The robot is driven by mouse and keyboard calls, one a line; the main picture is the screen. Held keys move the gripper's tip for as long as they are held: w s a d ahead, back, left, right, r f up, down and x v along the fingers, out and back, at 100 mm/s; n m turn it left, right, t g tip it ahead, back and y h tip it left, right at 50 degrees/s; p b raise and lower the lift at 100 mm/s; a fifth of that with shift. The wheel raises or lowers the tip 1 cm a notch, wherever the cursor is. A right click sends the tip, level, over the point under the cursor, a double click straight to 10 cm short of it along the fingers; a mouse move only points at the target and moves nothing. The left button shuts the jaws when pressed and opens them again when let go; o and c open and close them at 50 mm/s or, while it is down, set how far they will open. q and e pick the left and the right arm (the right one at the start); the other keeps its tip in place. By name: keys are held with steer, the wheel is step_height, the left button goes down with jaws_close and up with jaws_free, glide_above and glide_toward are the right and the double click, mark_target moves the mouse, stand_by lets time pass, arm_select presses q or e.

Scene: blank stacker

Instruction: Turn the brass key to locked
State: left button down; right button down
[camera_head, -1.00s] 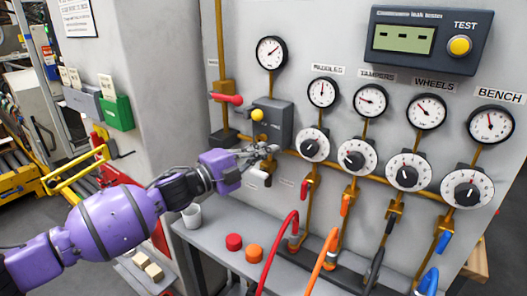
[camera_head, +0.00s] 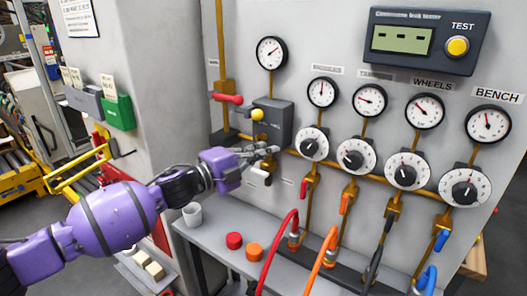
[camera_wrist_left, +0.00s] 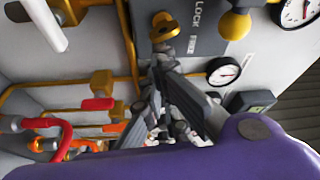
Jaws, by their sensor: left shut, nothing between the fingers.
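The brass key (camera_wrist_left: 165,28) shows at the top of the left wrist view, with its bow and hole visible. It sits at the grey lock box (camera_wrist_left: 190,35), whose face reads LOCK and FREE. In the head view the grey box (camera_head: 273,122) is on the panel, and the key cannot be made out behind my gripper. My left gripper (camera_head: 268,150) is shut and empty at the lower front of the box. In the left wrist view its fingertips (camera_wrist_left: 163,58) are close to the key; whether they touch it I cannot tell. My right gripper is not in view.
A yellow ball knob (camera_head: 257,114) and a red-handled lever (camera_head: 228,99) are near the box. Several dials and gauges line the panel to the right.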

arm_select(q)
steer(key=shift+w+a+f+m, duration=0.1)
steer(key=shift+f+m, duration=0.1)
steer(key=shift+m, duration=0.3)
stand_by(1.2)
steer(key=shift+f+p, duration=0.3)
steer(key=shift+p, duration=0.15)
stand_by(1.2)
steer(key=shift+a, duration=0.1)
